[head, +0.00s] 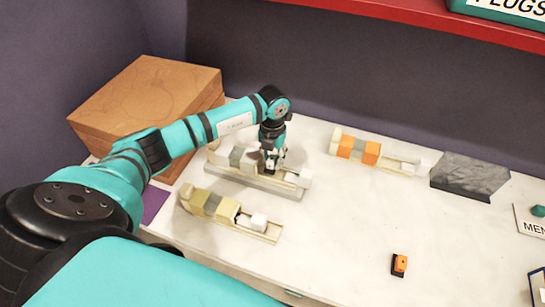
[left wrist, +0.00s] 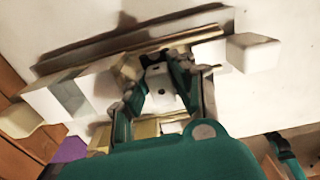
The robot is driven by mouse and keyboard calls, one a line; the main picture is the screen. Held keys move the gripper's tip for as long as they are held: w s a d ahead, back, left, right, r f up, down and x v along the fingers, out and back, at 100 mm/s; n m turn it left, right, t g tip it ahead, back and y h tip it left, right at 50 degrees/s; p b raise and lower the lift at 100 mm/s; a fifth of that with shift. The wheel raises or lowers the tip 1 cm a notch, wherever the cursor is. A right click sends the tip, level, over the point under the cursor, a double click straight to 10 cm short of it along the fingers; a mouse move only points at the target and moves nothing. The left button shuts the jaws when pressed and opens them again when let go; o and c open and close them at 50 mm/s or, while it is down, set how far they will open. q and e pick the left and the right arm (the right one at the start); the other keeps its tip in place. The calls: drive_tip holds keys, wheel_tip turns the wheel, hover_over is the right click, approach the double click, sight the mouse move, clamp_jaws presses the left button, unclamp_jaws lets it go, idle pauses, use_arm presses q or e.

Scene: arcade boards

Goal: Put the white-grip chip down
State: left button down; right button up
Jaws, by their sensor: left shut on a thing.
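My left gripper (head: 270,160) points down at the middle board (head: 250,177), a narrow rail carrying white and grey blocks. In the left wrist view its fingers close on a small white grip with dark dots, which I take as the white-grip chip (left wrist: 159,78). The chip's lower part is hidden, so I cannot tell whether it touches the board. A white block (head: 304,178) stands at the board's right end; it also shows in the left wrist view (left wrist: 254,50). My right gripper is not in view.
A board with olive blocks (head: 212,203) lies in front, and one with orange blocks (head: 371,153) behind right. A small orange-and-black piece (head: 399,264) lies on the white table (head: 335,235). A wooden box (head: 145,95) stands back left, a dark slab (head: 468,176) right.

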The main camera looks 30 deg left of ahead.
use_arm(q)
drive_tip(key=shift+f+b, duration=0.8)
drive_tip(key=shift+f, duration=0.35)
drive_tip(key=shift+r+p, duration=1.4)
drive_tip(key=shift+r, duration=0.45)
drive_tip(key=shift+f, duration=0.2)
drive_tip(key=shift+r, duration=0.15)
idle(0.3)
idle(0.5)
drive_tip(key=shift+f+b, duration=1.55)
drive_tip(key=shift+f, duration=0.3)
drive_tip(key=shift+r+p, duration=1.4)
drive_tip(key=shift+r, duration=0.5)
